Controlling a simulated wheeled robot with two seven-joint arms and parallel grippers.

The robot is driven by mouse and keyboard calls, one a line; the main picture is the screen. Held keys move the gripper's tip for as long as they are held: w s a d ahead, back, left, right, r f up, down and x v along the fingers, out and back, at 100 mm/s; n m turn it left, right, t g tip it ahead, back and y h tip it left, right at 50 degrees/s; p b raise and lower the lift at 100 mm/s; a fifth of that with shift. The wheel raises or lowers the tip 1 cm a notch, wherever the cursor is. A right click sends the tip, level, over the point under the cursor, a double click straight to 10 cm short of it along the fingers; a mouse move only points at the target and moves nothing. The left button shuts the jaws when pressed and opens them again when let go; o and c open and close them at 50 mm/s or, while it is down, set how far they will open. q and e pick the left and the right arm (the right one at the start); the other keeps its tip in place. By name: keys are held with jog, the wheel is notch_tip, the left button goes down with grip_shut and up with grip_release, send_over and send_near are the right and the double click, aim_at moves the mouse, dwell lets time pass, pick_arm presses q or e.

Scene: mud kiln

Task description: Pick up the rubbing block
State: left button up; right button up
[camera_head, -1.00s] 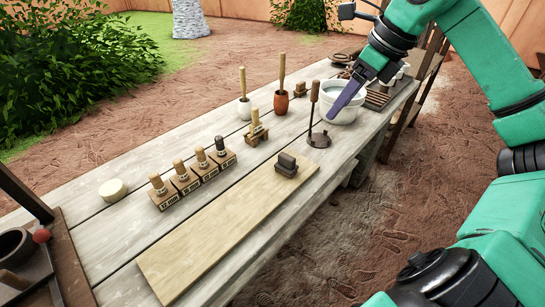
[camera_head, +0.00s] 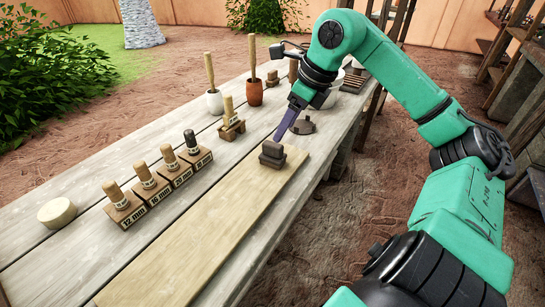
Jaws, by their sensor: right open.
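The rubbing block, which I take to be the dark block with a raised grip (camera_head: 272,154), sits on the far end of the long pale board (camera_head: 205,235) on the table. My right gripper (camera_head: 280,136) comes in from the right, its purple fingers pointing down at the block's top. It is open and holds nothing. The fingers overlap each other in this view, and I cannot tell whether the tips touch the block. My left gripper is not in view.
Several labelled wooden blocks with upright handles (camera_head: 158,185) stand left of the board. Behind are a white pot (camera_head: 215,103), a brown pot (camera_head: 256,94) and a small stand (camera_head: 231,130). A round base (camera_head: 303,127) is just beyond the block. A pale disc (camera_head: 57,212) lies at left.

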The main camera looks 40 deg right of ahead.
aim_at(273, 144)
jog(key=p+x, duration=0.1)
jog(key=x, duration=0.1)
jog(key=p+x, duration=0.1)
jog(key=x, duration=0.2)
jog(key=p+x, duration=0.2)
jog(key=x, duration=0.1)
jog(key=shift+w+d+r, duration=0.1)
jog(key=shift+w+r, duration=0.1)
jog(key=shift+w, duration=0.15)
jog(key=shift+f, duration=0.25)
grip_shut()
